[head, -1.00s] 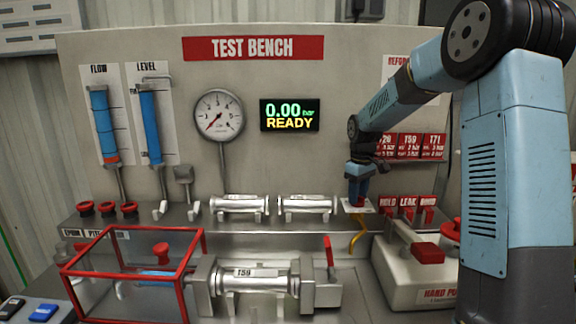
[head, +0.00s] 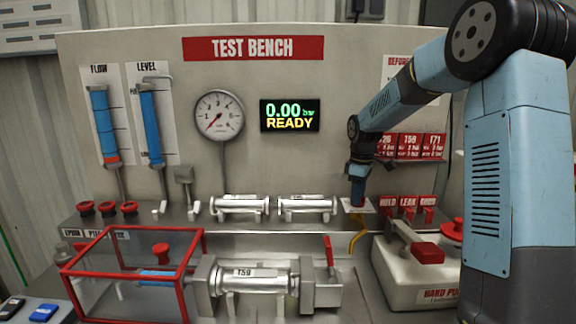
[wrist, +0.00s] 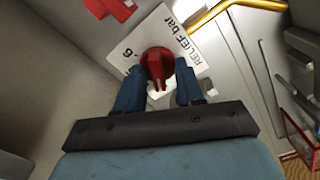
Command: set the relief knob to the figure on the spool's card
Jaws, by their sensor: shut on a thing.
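The red relief knob (wrist: 157,62) sits on a white plate (wrist: 190,58) lettered "RELIEF bar" in the wrist view. A figure that looks like 6 or 9 shows at the plate's left; the knob's setting cannot be read. My gripper (wrist: 160,84) is shut on the knob, a blue finger at each side. In the head view my gripper (head: 357,190) points down over the plate (head: 352,206) and hides the knob. The spool (head: 248,281) lies in the bench fixture with a tag reading T59. Red cards (head: 410,146) include one headed T59; its figures are too small to read surely.
The display (head: 289,115) reads 0.00 bar READY. A red-framed clear guard (head: 190,262) stands left of the spool. A red-handled valve (head: 329,252) and a yellow pipe (head: 357,240) are near my gripper. The hand pump (head: 425,270) stands at right.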

